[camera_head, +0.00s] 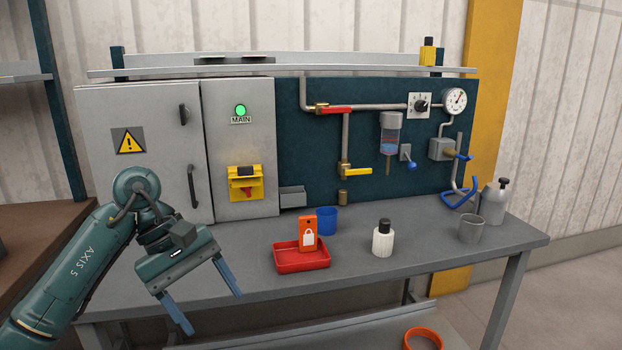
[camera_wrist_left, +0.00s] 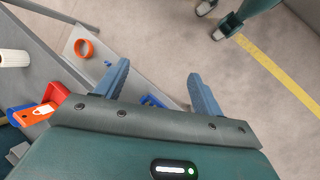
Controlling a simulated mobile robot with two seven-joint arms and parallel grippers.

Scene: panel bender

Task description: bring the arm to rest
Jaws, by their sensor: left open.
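My left arm (camera_head: 88,262) comes in from the left of the head view, in front of the grey cabinet. My left gripper (camera_head: 215,312) is open, its two blue fingers apart with nothing between them. It hangs over the front left part of the workbench, left of the red tray. In the left wrist view the open fingers (camera_wrist_left: 158,85) also show, with the floor and a lower shelf beyond them. My right gripper does not show in the head view. In the left wrist view part of another arm-like teal piece (camera_wrist_left: 232,22) shows at the top, and I cannot tell its jaws.
The workbench (camera_head: 340,278) carries a red tray (camera_head: 302,267) with an orange lock tag (camera_head: 308,234), a blue cup (camera_head: 326,219), a white bottle (camera_head: 383,240) and a grey cup (camera_head: 472,229). An orange ring (camera_head: 422,338) lies on the lower shelf. The bench's front middle is clear.

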